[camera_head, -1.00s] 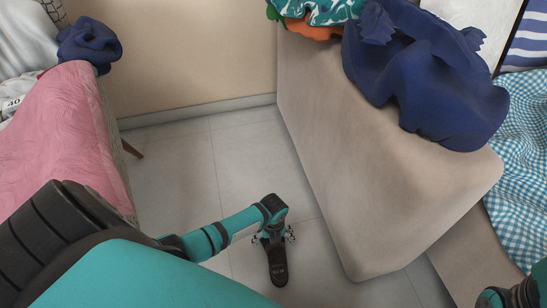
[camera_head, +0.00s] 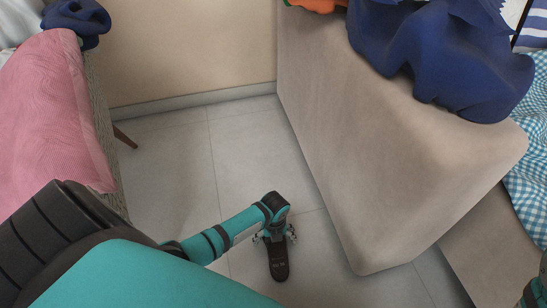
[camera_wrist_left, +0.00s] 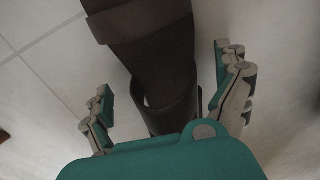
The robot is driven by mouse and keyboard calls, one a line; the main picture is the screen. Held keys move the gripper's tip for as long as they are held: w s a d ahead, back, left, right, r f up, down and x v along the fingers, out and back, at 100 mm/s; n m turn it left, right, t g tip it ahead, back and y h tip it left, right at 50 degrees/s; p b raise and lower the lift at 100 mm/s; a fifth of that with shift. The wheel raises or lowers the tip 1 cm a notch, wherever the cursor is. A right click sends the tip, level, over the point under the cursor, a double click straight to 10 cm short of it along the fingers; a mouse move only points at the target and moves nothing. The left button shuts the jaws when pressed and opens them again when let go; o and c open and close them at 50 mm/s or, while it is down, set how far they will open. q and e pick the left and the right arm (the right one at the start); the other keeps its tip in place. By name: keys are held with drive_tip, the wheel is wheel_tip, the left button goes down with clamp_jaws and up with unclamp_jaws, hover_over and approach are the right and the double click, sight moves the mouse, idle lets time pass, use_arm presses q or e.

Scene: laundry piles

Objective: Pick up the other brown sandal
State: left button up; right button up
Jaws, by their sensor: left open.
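The dark brown sandal (camera_head: 278,264) lies on the tiled floor in the head view, its free end toward the bottom of the picture. My left gripper (camera_head: 274,237) is directly over its far part, fingers spread to either side. In the left wrist view the sandal (camera_wrist_left: 153,50) runs between the open fingers of my left gripper (camera_wrist_left: 163,85), with a gap on both sides. The palm hides the sandal's near end there. Part of my right arm shows at the lower right edge of the head view; its gripper is not visible.
A beige sofa arm (camera_head: 390,170) stands to the right, with dark blue cloth (camera_head: 430,60) on top. A pink-covered seat (camera_head: 55,125) is at the left. Bare floor tiles (camera_head: 170,165) lie between them, up to the wall.

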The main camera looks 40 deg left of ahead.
use_arm(q)
drive_tip(key=c, duration=1.5)
drive_tip(key=shift+r, duration=0.1)
